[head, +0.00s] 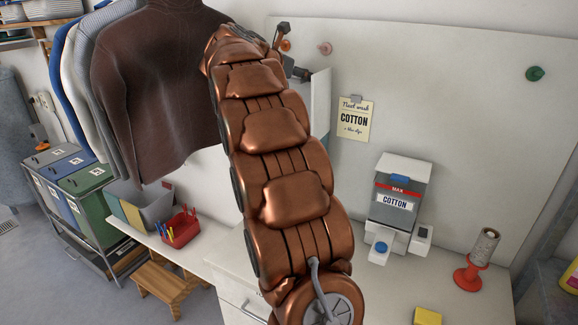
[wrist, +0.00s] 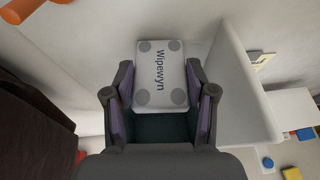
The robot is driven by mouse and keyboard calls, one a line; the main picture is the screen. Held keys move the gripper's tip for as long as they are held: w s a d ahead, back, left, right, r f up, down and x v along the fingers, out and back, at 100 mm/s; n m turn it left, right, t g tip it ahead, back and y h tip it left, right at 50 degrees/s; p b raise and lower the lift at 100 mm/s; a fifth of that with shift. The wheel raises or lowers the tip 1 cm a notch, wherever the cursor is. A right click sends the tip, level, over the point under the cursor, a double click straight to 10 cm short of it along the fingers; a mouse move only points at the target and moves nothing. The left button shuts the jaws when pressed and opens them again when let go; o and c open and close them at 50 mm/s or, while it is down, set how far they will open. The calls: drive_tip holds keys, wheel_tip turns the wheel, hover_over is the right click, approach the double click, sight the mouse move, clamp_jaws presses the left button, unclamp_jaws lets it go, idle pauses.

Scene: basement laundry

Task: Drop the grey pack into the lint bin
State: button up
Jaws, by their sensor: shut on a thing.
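In the wrist view my gripper (wrist: 160,92) has a finger on each side of a pale grey pack (wrist: 172,70) marked "Wipewyn", with round darker grey patches near its corners. The fingers are shut on its lower part, and the pack sticks out beyond them. A dark green surface shows between the fingers below the pack. I cannot pick out a lint bin by any label. Lidded grey, blue and green bins (head: 88,188) stand at the left, their small labels unreadable.
A white upright panel (wrist: 235,85) is right of the pack. A dark brown sweater (head: 150,75) hangs left of my arm.

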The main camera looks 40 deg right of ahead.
wheel_tip(320, 180, down, 10)
drive_tip(key=b, duration=0.5)
idle(0.5)
drive_tip(key=shift+f, duration=0.1)
drive_tip(key=o, duration=0.9)
drive_tip(key=shift+c, duration=0.2)
drive_tip(key=shift+a, duration=0.1)
drive_tip(key=v, duration=1.1)
drive_tip(key=shift+a, duration=0.35)
